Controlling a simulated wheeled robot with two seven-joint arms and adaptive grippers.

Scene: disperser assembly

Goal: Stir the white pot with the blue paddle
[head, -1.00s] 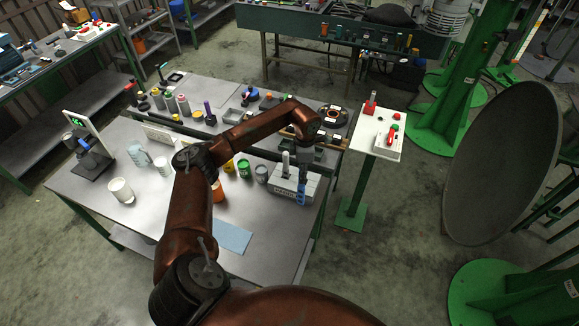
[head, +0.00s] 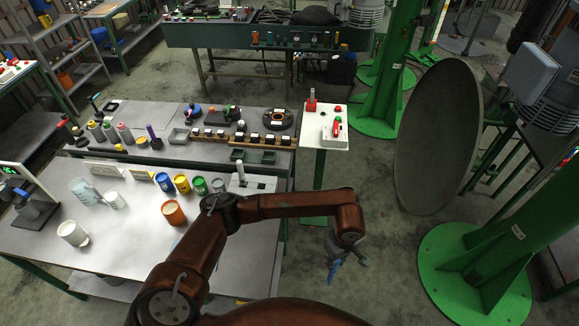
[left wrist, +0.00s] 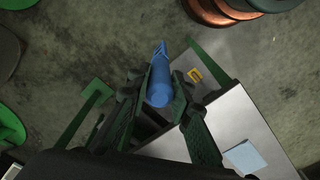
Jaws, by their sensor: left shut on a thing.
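My left gripper (head: 343,262) is off the right side of the front table, above the floor. It is shut on the blue paddle (head: 333,270), which also shows between the fingers in the left wrist view (left wrist: 160,82). In the head view the paddle hangs down from the gripper, small and partly hidden. The white pot (head: 73,235) stands upright on the left part of the front table, far from the gripper. My right gripper is not in view.
An orange pot (head: 173,212), a white cup (head: 115,200) and a pale jug (head: 82,190) stand on the front table. Several coloured cans (head: 182,183) line its back. A white holder (head: 262,184) sits at its right back. A blue sheet (left wrist: 245,157) lies on it.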

